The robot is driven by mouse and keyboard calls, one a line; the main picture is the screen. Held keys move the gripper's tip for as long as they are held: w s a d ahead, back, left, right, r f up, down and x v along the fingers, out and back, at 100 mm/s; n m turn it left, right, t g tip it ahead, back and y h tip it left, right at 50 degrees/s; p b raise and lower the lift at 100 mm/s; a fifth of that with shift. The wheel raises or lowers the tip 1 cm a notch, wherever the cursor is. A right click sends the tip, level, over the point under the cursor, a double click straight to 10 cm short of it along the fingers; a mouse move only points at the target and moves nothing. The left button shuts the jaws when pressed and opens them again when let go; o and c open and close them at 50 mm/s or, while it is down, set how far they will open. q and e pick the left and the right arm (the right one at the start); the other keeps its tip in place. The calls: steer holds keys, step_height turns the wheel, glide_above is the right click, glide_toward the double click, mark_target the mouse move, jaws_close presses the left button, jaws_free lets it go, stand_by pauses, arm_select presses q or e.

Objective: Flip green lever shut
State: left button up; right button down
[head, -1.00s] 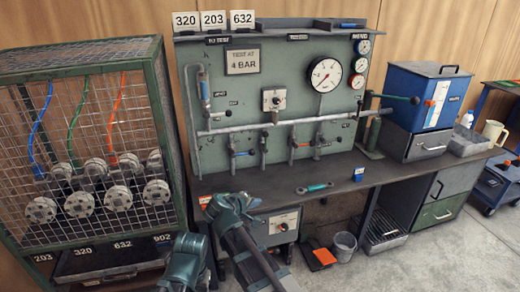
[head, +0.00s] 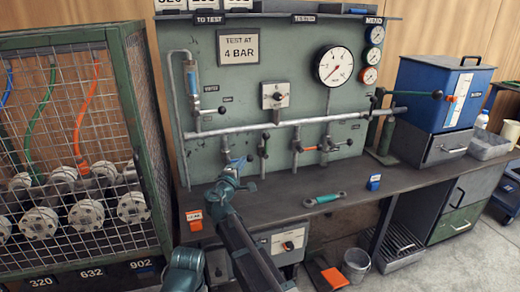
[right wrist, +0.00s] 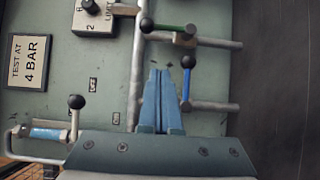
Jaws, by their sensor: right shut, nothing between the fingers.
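The green lever (right wrist: 170,27) shows in the right wrist view with its black knob, lying along its branch pipe. In the head view, the corresponding small valve handle (head: 263,148) stands upright right of the blue lever; its colour is hard to tell. The blue lever (right wrist: 187,82) lies across its own branch pipe, beside my fingers. My right gripper (right wrist: 160,70) is shut and empty, in front of the panel just below the main pipe, apart from the green lever. In the head view my right gripper (head: 228,172) hides part of the blue lever (head: 237,160). My left gripper is not in view.
A main pipe (head: 290,124) crosses the panel above the valves. An orange lever (head: 311,148) is further right. A wire cage (head: 150,170) stands close at left.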

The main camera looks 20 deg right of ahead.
steer(key=s+d+x, duration=0.1)
steer(key=d+x, duration=0.1)
steer(key=x, duration=1.1)
steer(key=shift+s, duration=0.3)
steer(key=shift+d, duration=0.15)
steer(key=shift+d+r+m+p, duration=0.1)
steer(key=shift+d+m+p, duration=0.15)
steer(key=shift+p, duration=0.3)
